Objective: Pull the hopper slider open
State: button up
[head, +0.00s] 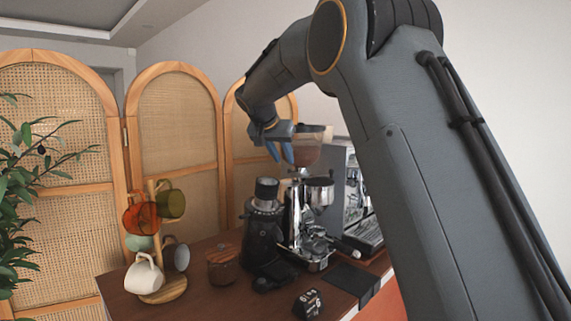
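The grinder (294,212) stands on the brown cart top, with a brownish see-through hopper (308,151) on top. I cannot make out the hopper slider at this size; the hopper's neck is small and partly lost behind the gripper side. My gripper (280,153) is at the upper left of the hopper, pointing down, with its blue fingertips at about the height of the hopper's lower part. The two fingers show a gap between them and nothing is seen in it. Whether a finger touches the hopper cannot be told from this view.
A black grinder (263,230) stands close at left. The espresso machine (348,195) stands behind at right. A mug tree (160,285), a wooden-lidded jar (222,265), a small black device (308,304) and a black mat (352,280) are on the cart top (205,302). My arm covers the right side.

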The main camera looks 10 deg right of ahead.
jog(key=shift+p+x, duration=0.75)
jog(key=shift+x, duration=1.7)
grip_shut()
